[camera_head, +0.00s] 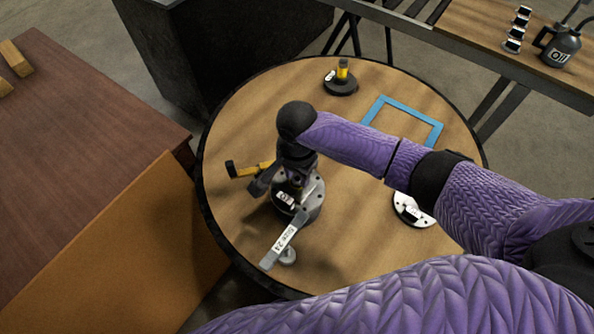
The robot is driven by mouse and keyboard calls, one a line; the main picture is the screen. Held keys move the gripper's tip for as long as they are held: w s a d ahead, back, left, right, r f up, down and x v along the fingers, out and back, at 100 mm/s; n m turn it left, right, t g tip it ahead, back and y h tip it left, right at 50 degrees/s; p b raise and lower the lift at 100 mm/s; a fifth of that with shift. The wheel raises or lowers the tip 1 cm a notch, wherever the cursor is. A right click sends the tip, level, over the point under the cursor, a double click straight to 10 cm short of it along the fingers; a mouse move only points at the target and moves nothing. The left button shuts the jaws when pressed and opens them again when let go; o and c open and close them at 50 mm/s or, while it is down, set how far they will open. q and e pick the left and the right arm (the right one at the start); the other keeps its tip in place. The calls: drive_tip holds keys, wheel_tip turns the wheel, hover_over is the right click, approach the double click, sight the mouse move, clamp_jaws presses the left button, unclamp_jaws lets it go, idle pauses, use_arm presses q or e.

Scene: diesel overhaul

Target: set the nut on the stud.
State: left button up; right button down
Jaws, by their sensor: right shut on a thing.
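My right gripper (283,191) points down over a grey round metal housing (312,208) with bolt holes, standing on the round wooden table. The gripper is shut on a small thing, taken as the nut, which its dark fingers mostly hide. The stud is also hidden, under the gripper and wrist, so I cannot tell whether the nut touches it. My left gripper is out of view.
A dark round stand (340,86) with a yellow piece, a blue frame (404,108) and a pale disc (412,210) are on the round table (232,132). An oil can (560,48) stands on the back bench.

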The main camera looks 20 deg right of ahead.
drive_tip(key=shift+f, duration=0.6)
idle(0.7)
drive_tip(key=shift+c, duration=1.4)
unclamp_jaws()
wheel_tip(320, 180, up, 10)
drive_tip(key=p, duration=0.4)
